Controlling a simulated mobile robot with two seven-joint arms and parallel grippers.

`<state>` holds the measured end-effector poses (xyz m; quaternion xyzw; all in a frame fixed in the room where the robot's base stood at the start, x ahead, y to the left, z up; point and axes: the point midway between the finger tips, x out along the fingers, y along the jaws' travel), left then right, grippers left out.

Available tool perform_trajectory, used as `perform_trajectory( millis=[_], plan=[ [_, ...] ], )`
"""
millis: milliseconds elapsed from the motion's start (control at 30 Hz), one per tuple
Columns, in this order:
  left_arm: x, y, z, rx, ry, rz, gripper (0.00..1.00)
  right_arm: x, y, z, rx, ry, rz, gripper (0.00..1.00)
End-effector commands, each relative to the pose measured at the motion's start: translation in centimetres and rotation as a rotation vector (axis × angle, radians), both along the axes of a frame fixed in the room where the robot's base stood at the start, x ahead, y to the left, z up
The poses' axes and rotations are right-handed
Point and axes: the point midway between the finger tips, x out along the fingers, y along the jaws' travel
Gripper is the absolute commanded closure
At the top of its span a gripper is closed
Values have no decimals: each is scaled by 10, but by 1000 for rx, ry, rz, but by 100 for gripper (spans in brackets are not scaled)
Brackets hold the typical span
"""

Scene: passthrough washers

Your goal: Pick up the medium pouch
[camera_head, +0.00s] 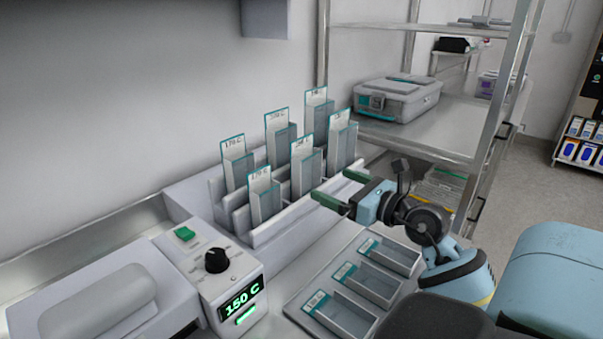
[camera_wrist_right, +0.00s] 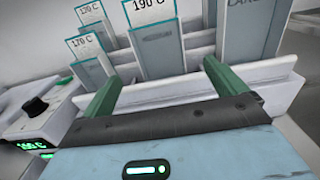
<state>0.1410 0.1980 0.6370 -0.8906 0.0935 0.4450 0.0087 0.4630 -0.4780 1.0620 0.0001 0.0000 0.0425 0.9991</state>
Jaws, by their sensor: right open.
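Several upright grey-white pouches with teal-edged temperature labels stand in two rows in a white stepped rack (camera_head: 290,222). In the right wrist view, the front middle pouch (camera_wrist_right: 158,60), labelled 190 C, stands straight ahead; it also shows in the head view (camera_head: 302,180). Its size word is too blurred to read, so I cannot confirm which pouch is medium. A wider pouch (camera_wrist_right: 240,30) at right bears a partly visible "LARG" marking. My right gripper (camera_head: 334,189) is open, in front of the rack, its green fingers apart with nothing between them. My left gripper is out of view.
Three open trays (camera_head: 365,285) lie on the bench below my right arm. A sealer unit with black knob (camera_head: 216,260) and 150 C display stands at left. A metal shelf (camera_head: 440,130) with a grey case (camera_head: 398,97) rises at right.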

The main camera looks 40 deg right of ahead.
Motion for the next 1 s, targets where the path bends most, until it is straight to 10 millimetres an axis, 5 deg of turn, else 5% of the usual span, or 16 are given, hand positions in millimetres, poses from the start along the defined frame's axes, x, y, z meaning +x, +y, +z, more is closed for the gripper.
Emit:
perform_trajectory(
  millis=[467, 733, 1000],
  plan=[
    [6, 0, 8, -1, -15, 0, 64, 32, 3, 1, 2, -4, 0, 4],
    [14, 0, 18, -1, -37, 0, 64, 68, 5, -1, 1, -5, 0, 4],
    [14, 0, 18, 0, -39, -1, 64, 76, 6, -3, -1, -1, 0, 4]
  ],
)
